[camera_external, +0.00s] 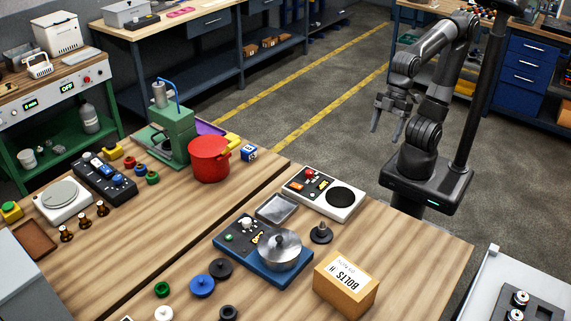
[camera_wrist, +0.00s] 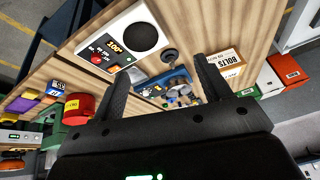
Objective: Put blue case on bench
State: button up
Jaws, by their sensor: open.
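My gripper (camera_external: 387,133) is open and empty, raised beyond the far right edge of the wooden bench (camera_external: 400,262). Its two fingers spread wide in the wrist view (camera_wrist: 161,72), with nothing between them but the bench behind. No thing is plainly marked as the blue case. A small blue box with a white label (camera_external: 249,153) sits on the bench right of a red pot; it also shows in the wrist view (camera_wrist: 57,88). A larger flat blue unit (camera_external: 236,241) lies at mid-bench with a silver domed pan on it, well away from my gripper; the wrist view shows it partly (camera_wrist: 176,76).
A cardboard BOLTS box (camera_external: 346,284), a white scale-like unit (camera_external: 325,194), a red pot (camera_external: 209,158) and a green press (camera_external: 174,135) stand on the bench. Several knobs and discs lie near its front. A bare strip lies at the bench's right end.

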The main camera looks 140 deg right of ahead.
jog(key=s+a+f+n, duration=0.3)
jog(key=s+a, duration=0.1)
jog(key=s, duration=0.1)
jog(key=shift+s+a+t, duration=0.25)
jog(key=shift+s+t, duration=0.05)
jog(key=shift+t, duration=0.1)
dwell(0.9)
